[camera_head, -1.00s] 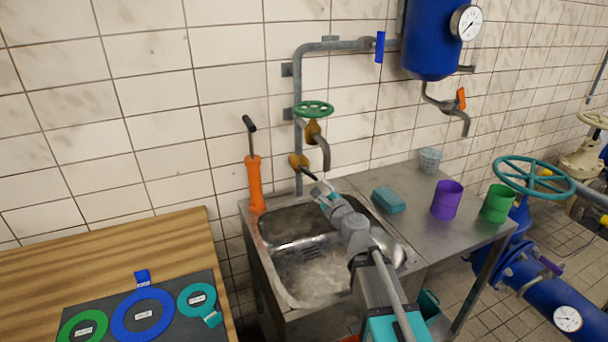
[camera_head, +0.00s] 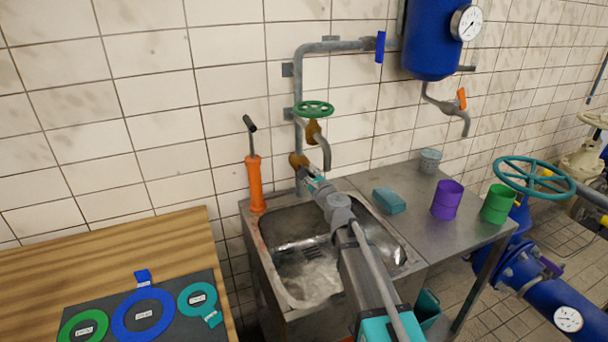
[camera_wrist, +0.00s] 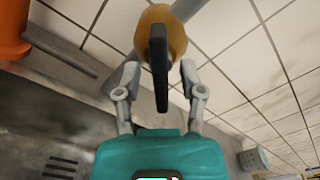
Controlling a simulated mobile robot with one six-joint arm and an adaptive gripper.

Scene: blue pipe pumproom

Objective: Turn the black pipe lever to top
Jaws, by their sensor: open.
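The black pipe lever (camera_wrist: 159,68) shows in the wrist view, fixed to a round brass valve body (camera_wrist: 172,30) on the grey pipe. It hangs across the valve's front, between the two fingers of my gripper (camera_wrist: 160,85). The fingers are open, one on each side of the lever, and a gap shows on both sides. In the head view, my gripper (camera_head: 312,181) is at the brass valve (camera_head: 297,160) above the sink's back edge. The lever itself is hidden there behind my gripper.
A green handwheel (camera_head: 314,108) and a curved tap (camera_head: 325,150) sit just above my gripper. An orange hand pump (camera_head: 255,184) stands to the left. The sink basin (camera_head: 300,240) is below. A sponge (camera_head: 389,200) and cups lie on the counter to the right.

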